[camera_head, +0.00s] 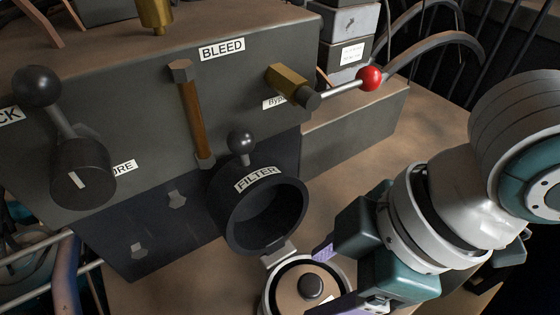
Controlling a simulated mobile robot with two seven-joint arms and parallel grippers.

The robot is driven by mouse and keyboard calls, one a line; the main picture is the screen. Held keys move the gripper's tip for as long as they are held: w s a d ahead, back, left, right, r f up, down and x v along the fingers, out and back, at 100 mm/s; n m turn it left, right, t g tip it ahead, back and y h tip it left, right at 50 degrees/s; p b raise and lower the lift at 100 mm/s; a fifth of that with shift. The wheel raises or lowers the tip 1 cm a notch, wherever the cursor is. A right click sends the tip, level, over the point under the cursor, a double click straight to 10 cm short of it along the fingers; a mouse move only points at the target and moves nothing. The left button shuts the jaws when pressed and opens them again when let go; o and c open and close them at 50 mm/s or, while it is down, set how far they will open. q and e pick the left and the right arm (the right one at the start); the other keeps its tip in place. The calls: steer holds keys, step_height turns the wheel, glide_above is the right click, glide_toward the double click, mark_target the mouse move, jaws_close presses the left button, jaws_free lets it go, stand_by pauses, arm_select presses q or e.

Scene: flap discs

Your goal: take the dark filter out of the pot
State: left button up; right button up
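The pot (233,217) is a dark round housing labelled FILTER, fixed to the front of the grey block, with its open mouth facing me. Its inside is in deep shadow, and I cannot make out a separate dark filter there. A round lid (285,291) with a pale rim, brown inner face and dark central knob hangs open below the mouth on a light hinge. My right gripper (331,278) comes in from the right. Its two purple fingers are spread apart by the lid's right side, with no object visibly held; contact with the lid is unclear. My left gripper is out of view.
A ball-ended handle (241,143) stands above the pot. A lever with a red ball (369,78) juts out at the upper right. A black-knobbed lever (38,87) is at the left. Brown bench surface (345,170) lies clear right of the pot.

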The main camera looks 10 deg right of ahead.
mark_target(311, 284)
steer(key=x, duration=0.3)
steer(key=shift+w+a+f+b, duration=0.1)
steer(key=shift+w+f+b, duration=0.05)
steer(key=shift+b, duration=0.15)
steer(key=shift+c, duration=0.3)
jaws_close()
stand_by(0.8)
